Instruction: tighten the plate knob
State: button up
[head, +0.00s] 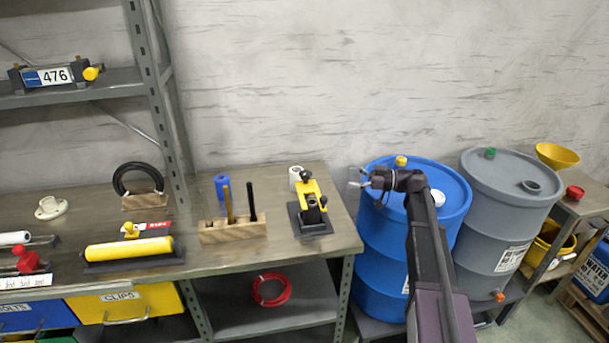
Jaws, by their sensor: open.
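A dark holder on the upper left shelf (118,82) carries a blue and white plate (48,76) reading 476. A yellow knob (91,73) sits at the holder's right end; it looks like the plate knob. How tight it is cannot be told. My gripper (358,178) is open and appears empty, with its fingers pointing left. It appears near the blue drum's left rim, far to the right of the plate and knob.
The bench (285,257) holds a black and yellow clamp device (313,204), a wooden block (232,230) with upright tools, and a yellow roller (128,249). A grey shelf post (158,95) stands between my gripper and the knob. Blue (378,255) and grey (508,205) drums stand right.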

aim_at(306, 173)
jog(key=a, duration=1.3)
jog(key=shift+w+a, duration=0.3)
jog(key=shift+a, duration=0.1)
jog(key=c, duration=1.2)
